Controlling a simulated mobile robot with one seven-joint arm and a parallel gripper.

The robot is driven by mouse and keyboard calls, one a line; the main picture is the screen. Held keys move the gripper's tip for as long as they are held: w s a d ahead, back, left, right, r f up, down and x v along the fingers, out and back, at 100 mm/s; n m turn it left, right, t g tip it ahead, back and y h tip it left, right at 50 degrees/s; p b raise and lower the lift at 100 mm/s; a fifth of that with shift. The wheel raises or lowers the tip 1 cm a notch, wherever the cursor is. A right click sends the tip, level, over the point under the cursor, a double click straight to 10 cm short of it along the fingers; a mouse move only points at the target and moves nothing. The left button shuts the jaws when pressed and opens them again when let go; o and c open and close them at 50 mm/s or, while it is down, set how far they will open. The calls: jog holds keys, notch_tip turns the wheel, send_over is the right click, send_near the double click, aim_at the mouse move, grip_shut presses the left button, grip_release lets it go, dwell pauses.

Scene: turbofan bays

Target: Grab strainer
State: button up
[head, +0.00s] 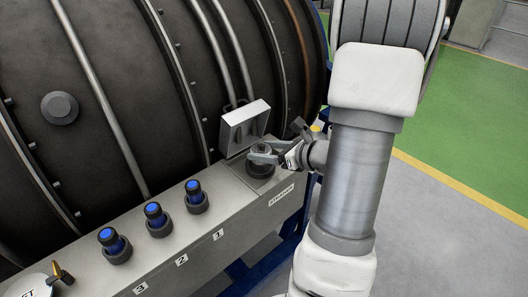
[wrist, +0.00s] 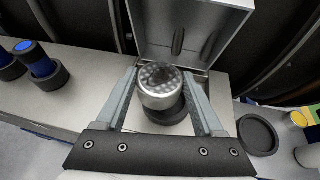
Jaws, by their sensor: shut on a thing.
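The strainer (wrist: 161,82) is a round metal piece with a perforated top, standing upright in a dark round seat (wrist: 166,113) in the wrist view. It also shows in the head view (head: 261,151), on the ledge by the "STRAINER" label. My gripper (wrist: 165,85) has one finger on each side of the strainer and is shut on it. In the head view my gripper (head: 265,155) reaches it from the right. The open metal lid (head: 245,127) stands up behind the strainer. The strainer's lower part is partly hidden by the seat.
Three blue-topped cylinders (head: 155,215) in dark holders stand along the grey ledge (head: 230,215), marked 1, 2 and 3. A large dark engine casing (head: 110,90) rises behind. In the wrist view a round dark dish (wrist: 257,134) lies at the right.

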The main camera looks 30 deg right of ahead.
jog(key=s+a+r+b, duration=0.4)
jog(key=s+r+b, duration=0.1)
jog(key=s, duration=0.3)
jog(key=shift+s+a+r, duration=0.15)
jog(key=shift+r, duration=0.1)
